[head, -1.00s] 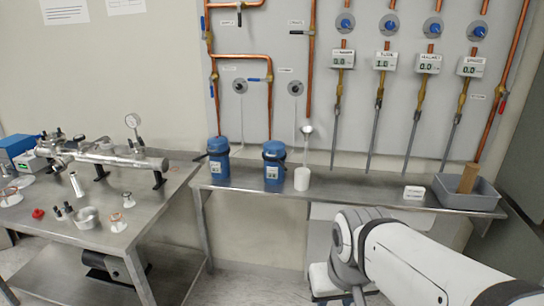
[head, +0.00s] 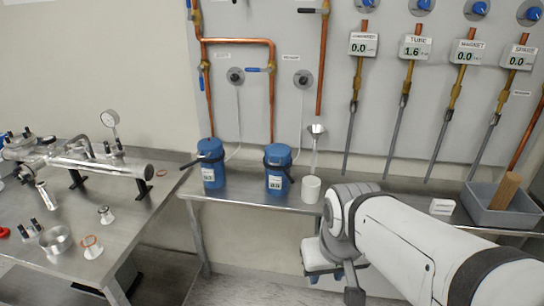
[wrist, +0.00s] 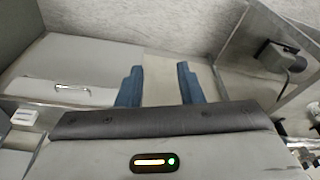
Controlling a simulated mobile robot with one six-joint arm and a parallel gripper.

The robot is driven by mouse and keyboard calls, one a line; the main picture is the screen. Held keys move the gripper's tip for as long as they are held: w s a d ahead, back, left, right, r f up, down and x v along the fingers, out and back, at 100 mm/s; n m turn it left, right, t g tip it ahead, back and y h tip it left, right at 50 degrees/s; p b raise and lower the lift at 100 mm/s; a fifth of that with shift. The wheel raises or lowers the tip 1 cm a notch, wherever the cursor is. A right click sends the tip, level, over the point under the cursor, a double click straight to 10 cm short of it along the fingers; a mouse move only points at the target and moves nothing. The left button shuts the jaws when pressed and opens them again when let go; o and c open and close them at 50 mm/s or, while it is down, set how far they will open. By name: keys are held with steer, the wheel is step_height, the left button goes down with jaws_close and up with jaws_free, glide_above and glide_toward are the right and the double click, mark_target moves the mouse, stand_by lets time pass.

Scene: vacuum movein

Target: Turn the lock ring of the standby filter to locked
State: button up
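Two blue filter canisters stand upright on the wall bench, one on the left (head: 211,170) and one on the right (head: 277,175). Neither filter shows in the wrist view.
A grey bin (head: 497,212) and a small white sign (head: 442,206) are farther right. Copper pipes (head: 272,90) run above. The left table (head: 130,215) holds a metal tube assembly and loose parts.

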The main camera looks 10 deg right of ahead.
steer(key=w+d+f+m+t+b, duration=0.1)
steer(key=w+d+f+t+b, duration=0.2)
steer(key=w, duration=0.6)
steer(key=w+f+t+b, duration=0.2)
steer(key=w+t+b, duration=0.2)
steer(key=w, duration=0.5)
steer(key=n+t+y+b, duration=0.1)
steer(key=t+y+b, duration=0.35)
steer(key=t, duration=0.35)
glide_toward(290, 177)
steer(key=w, duration=0.3)
steer(key=shift+h, duration=0.25)
steer(key=x, duration=0.4)
steer(key=a+x, duration=0.1)
steer(key=x, duration=0.2)
steer(key=shift+f+b, duration=0.3)
steer(key=shift+d, duration=0.1)
steer(key=shift+c, duration=0.3)
jaws_close()
